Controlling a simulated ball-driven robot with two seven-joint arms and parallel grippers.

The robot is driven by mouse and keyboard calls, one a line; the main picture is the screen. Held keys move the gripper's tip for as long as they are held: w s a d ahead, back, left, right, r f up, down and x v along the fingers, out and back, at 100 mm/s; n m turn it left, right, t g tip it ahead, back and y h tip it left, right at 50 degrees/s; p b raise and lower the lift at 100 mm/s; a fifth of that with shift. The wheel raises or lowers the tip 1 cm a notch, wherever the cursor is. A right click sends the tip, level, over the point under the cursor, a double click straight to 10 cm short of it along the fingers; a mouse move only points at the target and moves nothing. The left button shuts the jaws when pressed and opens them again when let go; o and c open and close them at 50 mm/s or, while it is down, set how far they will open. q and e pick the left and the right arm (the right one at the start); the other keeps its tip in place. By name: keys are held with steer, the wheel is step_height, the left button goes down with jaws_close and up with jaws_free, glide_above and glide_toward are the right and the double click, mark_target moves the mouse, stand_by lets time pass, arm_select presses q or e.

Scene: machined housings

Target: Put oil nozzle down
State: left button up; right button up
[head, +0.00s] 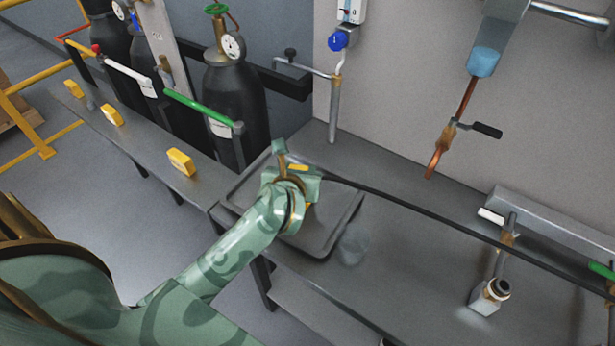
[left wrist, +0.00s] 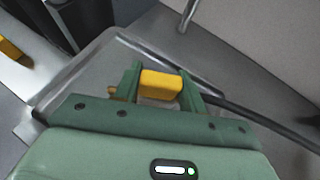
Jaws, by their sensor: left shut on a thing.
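The oil nozzle (left wrist: 160,84) shows as a yellow block in the left wrist view. My left gripper (left wrist: 161,88) is shut on it, with one green finger on each side. In the head view the left gripper (head: 300,176) is over the back left part of a dark shallow tray (head: 330,235) on the bench, and a little yellow of the nozzle (head: 298,167) shows. A black hose (head: 410,205) runs from beside the gripper to the right. I cannot tell whether the nozzle touches the tray. The right gripper is not in view.
A metal fitting (head: 490,292) stands farther right. A copper pipe (head: 436,158) with a lever hangs above the bench. Gas cylinders (head: 235,100) and yellow blocks (head: 181,161) are at the left. The bench between cup and fitting is clear.

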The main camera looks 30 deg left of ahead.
arm_select(q)
steer(key=shift+d, duration=0.3)
steer(key=shift+s+a, duration=0.1)
steer(key=shift+a, duration=0.25)
steer(key=o, duration=1)
steer(key=shift+f, duration=0.15)
steer(key=shift+o, duration=0.5)
steer(key=shift+d, duration=0.15)
steer(key=shift+r, duration=0.2)
steer(key=p+v, duration=0.2)
steer(key=v, duration=1)
steer(key=shift+p, duration=0.4)
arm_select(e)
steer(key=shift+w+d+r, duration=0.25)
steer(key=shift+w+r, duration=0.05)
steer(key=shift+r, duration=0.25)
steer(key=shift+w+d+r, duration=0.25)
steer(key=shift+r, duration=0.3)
arm_select(q)
steer(key=shift+f, duration=0.1)
